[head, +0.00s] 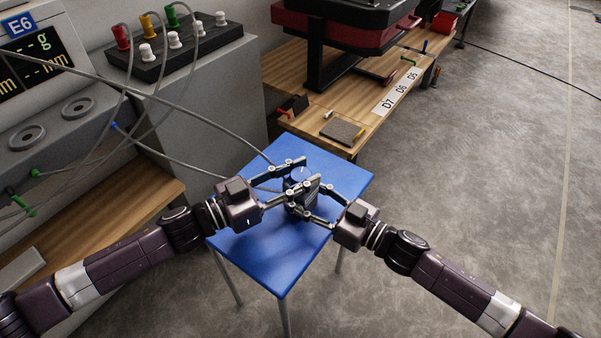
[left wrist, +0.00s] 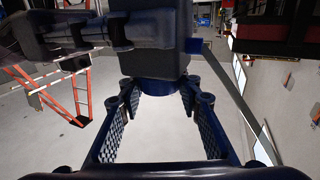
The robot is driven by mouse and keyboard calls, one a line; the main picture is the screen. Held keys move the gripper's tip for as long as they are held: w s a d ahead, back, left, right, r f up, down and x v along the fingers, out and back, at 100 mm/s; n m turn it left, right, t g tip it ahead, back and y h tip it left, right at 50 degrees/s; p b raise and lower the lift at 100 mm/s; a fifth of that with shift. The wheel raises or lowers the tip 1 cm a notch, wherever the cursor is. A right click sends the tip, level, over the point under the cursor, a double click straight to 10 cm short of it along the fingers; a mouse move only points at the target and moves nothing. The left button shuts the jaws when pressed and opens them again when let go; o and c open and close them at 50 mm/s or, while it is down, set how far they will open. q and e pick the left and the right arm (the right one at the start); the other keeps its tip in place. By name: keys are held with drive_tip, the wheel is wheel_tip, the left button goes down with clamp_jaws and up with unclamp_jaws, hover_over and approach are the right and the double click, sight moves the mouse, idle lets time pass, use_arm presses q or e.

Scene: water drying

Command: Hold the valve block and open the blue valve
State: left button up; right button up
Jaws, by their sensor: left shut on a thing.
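The valve block (head: 308,203), dark and small, stands near the middle of the blue table, mostly hidden by both grippers. Its blue valve (head: 300,174) is a round part on top. My left gripper (head: 308,172) reaches in from the left with its fingers closed around the blue valve. In the left wrist view the round blue valve (left wrist: 158,86) sits between the fingertips, against the dark block body (left wrist: 155,55). My right gripper (head: 303,195) has its fingers at the block from the right, lower down; the overlap hides whether they press on it.
The blue table (head: 270,260) is otherwise clear. Grey cables (head: 195,158) run from the panel at left towards the block. A wooden bench (head: 350,95) with a dark flat pad (head: 342,131) stands just behind. Open floor (head: 480,170) lies at right.

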use_arm(q)
drive_tip(key=shift+f+m+g+h, duration=0.1)
drive_tip(key=shift+m+g+h, duration=0.2)
drive_tip(key=shift+g, duration=0.3)
use_arm(e)
drive_tip(key=shift+s+a+r, duration=0.1)
drive_tip(key=shift+a, duration=0.05)
use_arm(q)
drive_tip(key=o, duration=1.2)
drive_tip(key=shift+a, duration=0.1)
drive_tip(key=v, duration=1.2)
